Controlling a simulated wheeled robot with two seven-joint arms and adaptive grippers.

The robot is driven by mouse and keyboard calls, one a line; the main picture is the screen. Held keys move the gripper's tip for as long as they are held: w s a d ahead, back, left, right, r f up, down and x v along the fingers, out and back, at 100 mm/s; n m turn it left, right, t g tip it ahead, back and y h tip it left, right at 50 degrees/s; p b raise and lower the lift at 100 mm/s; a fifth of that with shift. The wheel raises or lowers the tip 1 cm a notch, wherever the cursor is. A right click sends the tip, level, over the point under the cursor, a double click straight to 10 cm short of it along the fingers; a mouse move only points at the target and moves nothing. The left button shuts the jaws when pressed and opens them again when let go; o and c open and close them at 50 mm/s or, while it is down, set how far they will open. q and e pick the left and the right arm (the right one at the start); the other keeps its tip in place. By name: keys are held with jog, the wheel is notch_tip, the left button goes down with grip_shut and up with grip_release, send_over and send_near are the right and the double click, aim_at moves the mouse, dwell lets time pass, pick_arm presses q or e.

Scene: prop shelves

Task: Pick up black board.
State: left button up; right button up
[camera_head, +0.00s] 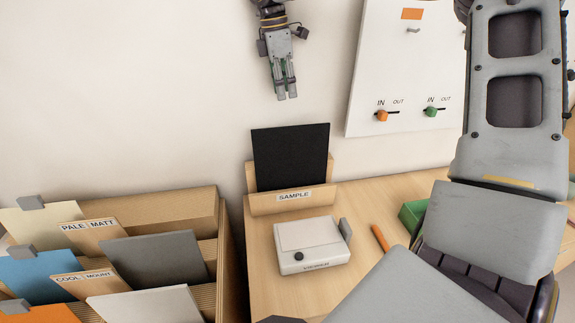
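The black board (291,152) stands upright, leaning slightly back, in a wooden holder labelled SAMPLE (262,205). Its lower edge is hidden behind the holder's front lip.
A white device (312,246) sits on the wooden table (262,285) before the holder. A green tray (411,216) and orange stick (380,238) lie right. A rack of boards (185,212) stands left. A white panel (385,60) is on the wall. My grey arm covers the right.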

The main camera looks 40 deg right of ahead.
jog(key=f, duration=0.5)
jog(key=d+f, duration=0.1)
jog(key=f, duration=0.2)
jog(key=shift+s+p, duration=0.3)
jog(key=shift+s, duration=0.1)
jog(key=shift+f, duration=0.1)
dwell(0.4)
